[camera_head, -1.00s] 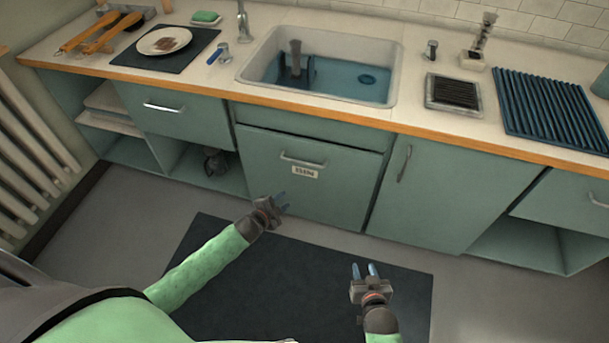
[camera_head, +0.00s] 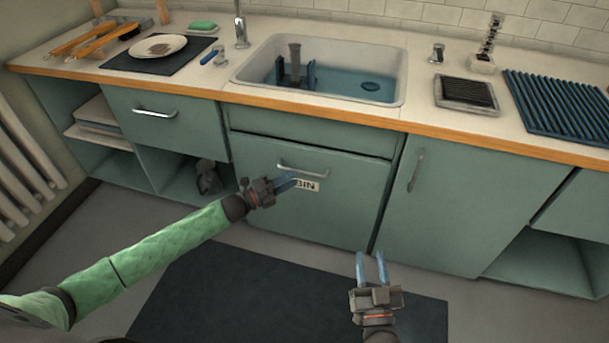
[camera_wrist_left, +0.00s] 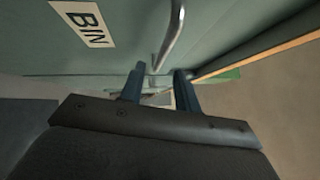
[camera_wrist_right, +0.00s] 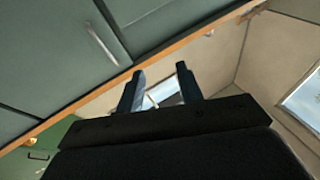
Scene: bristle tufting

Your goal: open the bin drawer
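The bin drawer (camera_head: 330,213) is a teal front under the sink, shut flush with the cabinet. Its curved metal handle (camera_head: 303,170) sits near the top, above a white BIN label (camera_head: 312,187). My left gripper (camera_head: 292,181) is open and empty just below the handle, covering part of the label. In the left wrist view, the handle (camera_wrist_left: 173,32) shows ahead, in line with the gap between the open fingers (camera_wrist_left: 160,80); the fingers are not closed on it. My right gripper (camera_head: 371,257) is open and empty, low in front of the cabinets, away from the drawer.
A cupboard door (camera_head: 465,200) with a vertical handle is right of the drawer. An open shelf space (camera_head: 180,180) is at its left. The sink (camera_head: 335,60) and worktop are above. A dark mat (camera_head: 220,285) lies on the floor; the floor before the drawer looks clear.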

